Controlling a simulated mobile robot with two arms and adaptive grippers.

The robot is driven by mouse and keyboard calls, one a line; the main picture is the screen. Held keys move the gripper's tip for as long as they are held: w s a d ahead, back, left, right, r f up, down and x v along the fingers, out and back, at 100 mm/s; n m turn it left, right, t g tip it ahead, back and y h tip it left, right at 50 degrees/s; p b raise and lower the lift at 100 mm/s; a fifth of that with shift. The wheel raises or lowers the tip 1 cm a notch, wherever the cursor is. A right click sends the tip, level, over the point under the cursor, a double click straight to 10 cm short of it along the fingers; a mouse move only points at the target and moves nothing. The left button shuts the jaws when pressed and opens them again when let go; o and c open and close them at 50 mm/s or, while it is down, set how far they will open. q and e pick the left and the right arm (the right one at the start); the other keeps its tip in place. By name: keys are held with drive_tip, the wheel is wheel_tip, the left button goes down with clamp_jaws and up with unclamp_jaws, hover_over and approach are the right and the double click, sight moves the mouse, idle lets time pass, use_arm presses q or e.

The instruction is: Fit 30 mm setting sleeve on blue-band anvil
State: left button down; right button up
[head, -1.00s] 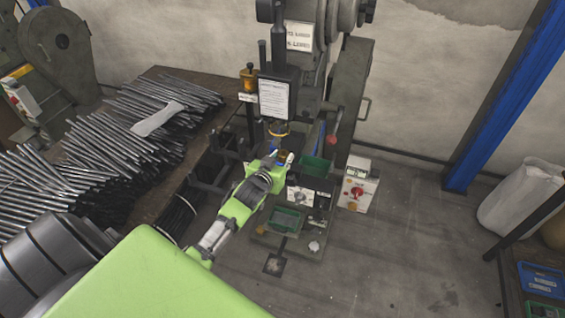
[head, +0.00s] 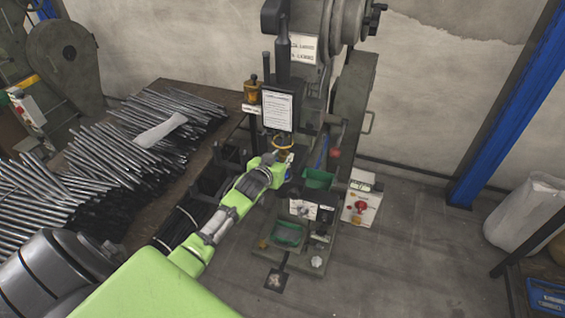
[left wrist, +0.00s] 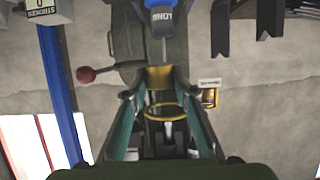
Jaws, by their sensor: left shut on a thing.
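My left gripper (head: 284,168) reaches into the open throat of the press in the middle of the head view, just under a yellow ring (head: 283,141) on the press. In the left wrist view my left gripper (left wrist: 162,92) has its two fingers on either side of a brass-coloured sleeve (left wrist: 160,77) and is shut on it. A blue-fronted part marked LONG (left wrist: 160,15) shows at the top of that view, beyond the sleeve; it may be the blue-band anvil. In the head view the arm and fingers hide the sleeve and the anvil. My right gripper is not in view.
A red-knobbed lever (head: 334,153) sticks out right of the throat. Green bins (head: 318,178) and a white control box (head: 361,204) stand nearby. A table piled with metal rods (head: 130,135) is at left.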

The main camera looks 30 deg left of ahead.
use_arm(q)
drive_tip(key=shift+w+a+b, duration=0.3)
drive_tip(key=shift+w+a, duration=0.3)
drive_tip(key=shift+w, duration=0.05)
drive_tip(key=shift+f+b, duration=0.95)
drive_tip(key=shift+f, duration=0.5)
drive_tip(key=c, duration=1.6)
unclamp_jaws()
drive_tip(key=shift+s, duration=0.1)
drive_tip(key=shift+f, duration=0.1)
drive_tip(key=v, duration=1.2)
drive_tip(key=shift+d, duration=0.1)
